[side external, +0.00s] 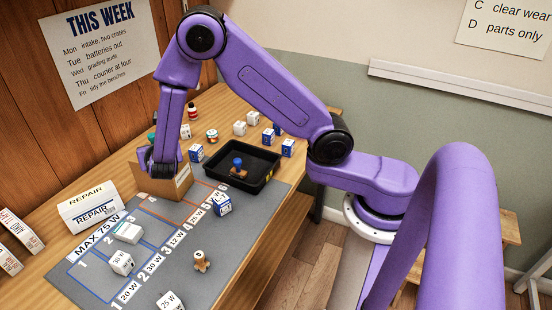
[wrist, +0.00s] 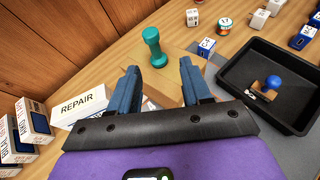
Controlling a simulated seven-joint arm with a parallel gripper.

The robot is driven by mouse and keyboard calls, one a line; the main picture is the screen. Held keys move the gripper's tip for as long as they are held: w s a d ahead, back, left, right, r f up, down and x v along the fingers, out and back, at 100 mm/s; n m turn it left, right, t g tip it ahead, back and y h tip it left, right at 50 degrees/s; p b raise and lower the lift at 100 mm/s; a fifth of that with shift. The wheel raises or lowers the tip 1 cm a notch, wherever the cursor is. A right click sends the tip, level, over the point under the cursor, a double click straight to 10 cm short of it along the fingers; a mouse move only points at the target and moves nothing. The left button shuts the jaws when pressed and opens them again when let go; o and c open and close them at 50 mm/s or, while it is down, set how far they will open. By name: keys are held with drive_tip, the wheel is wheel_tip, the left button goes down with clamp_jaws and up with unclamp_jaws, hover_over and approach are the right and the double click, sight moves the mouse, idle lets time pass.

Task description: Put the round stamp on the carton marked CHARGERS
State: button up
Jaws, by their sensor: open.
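A brown carton (side external: 176,190) stands at the back left edge of the grey mat, its label too small to read. It shows below my fingers in the wrist view (wrist: 176,66). A teal stamp-like piece (wrist: 152,45) with a round head and round foot stands upright, apparently on the carton's top; in the side view it is mostly hidden behind my arm (side external: 152,139). My gripper (side external: 166,170) is at the carton, pointing down. In the wrist view its fingers (wrist: 160,82) are apart with nothing between them, and the teal piece is just beyond them.
A black tray (side external: 262,178) holds a blue-knobbed stamp (side external: 238,165) with a wooden block. A brown knobbed piece (side external: 201,261) and several small boxes stand on the mat (side external: 215,285). REPAIR boxes (side external: 92,207) stand at left. Small boxes and jars line the back.

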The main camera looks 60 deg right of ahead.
drive_tip(key=s+r+m+g+y, duration=0.2)
drive_tip(key=s+m, duration=0.3)
drive_tip(key=s, duration=0.7)
drive_tip(key=s+d+r+m+g+y, duration=0.1)
drive_tip(key=s+m+g, duration=0.4)
drive_tip(key=s, duration=0.8)
drive_tip(key=s+d+r+m+g+y, duration=0.1)
drive_tip(key=s+r+m+g+y, duration=0.2)
drive_tip(key=s, duration=1)
drive_tip(key=shift+s+r+m+g+y, duration=0.25)
drive_tip(key=shift+r+m+y, duration=0.3)
drive_tip(key=shift+m+y, duration=0.65)
